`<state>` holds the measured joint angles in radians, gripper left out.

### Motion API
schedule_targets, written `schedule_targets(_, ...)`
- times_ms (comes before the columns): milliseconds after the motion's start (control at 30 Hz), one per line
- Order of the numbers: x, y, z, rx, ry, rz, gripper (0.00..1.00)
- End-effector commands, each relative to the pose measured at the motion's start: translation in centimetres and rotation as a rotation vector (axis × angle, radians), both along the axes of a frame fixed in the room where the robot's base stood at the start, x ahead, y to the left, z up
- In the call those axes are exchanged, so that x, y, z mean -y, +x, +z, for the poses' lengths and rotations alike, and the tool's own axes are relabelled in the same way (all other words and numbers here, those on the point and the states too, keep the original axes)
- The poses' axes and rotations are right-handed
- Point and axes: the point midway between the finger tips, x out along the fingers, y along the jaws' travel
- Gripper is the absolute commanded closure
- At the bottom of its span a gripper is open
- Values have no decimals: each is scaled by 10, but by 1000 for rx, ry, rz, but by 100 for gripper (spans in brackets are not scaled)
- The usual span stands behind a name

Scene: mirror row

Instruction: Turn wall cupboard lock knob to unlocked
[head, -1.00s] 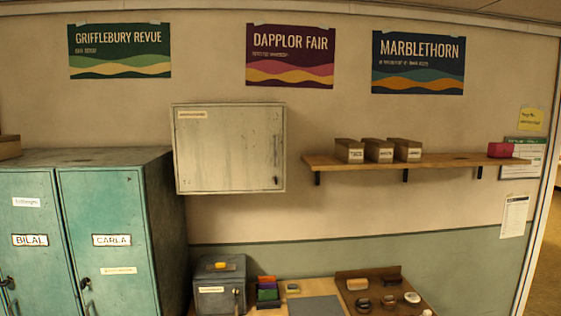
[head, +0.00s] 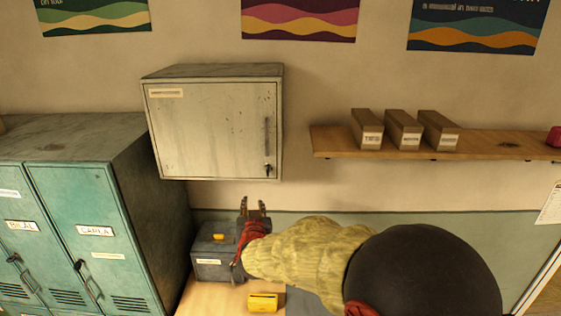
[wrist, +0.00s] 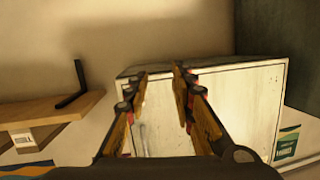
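The grey wall cupboard (head: 205,130) hangs on the wall with its door shut. Its lock knob (head: 267,170) is a small dark piece low on the door's right side, below a vertical handle (head: 266,135). How the knob is turned is too small to tell. My gripper (head: 253,204) is open and empty, fingers up, just below the cupboard's lower right corner in the head view, apart from the knob. In the wrist view the cupboard (wrist: 240,95) shows upside down beyond my open fingers; I cannot make out the knob there.
A wooden shelf (head: 490,146) with brown boxes (head: 403,130) is right of the cupboard. Teal lockers (head: 80,220) stand at left. Below my gripper, a grey box (head: 208,265) and a yellow item (head: 262,302) are on the table. The wall between cupboard and shelf is clear.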

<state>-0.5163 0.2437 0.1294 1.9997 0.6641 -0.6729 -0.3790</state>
Motion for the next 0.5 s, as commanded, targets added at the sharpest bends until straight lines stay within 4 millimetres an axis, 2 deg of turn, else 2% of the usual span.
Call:
schedule_targets(33, 9, 6, 21, 67, -3, -40, 75)
schedule_targets(100, 22, 10, 41, 138, -17, -88, 75)
schedule_targets(200, 34, 11, 58, 201, -41, -128, 75)
schedule_targets(367, 38, 16, 65, 227, -70, -140, 75)
schedule_targets(500, 39, 32, 66, 226, -70, -140, 75)
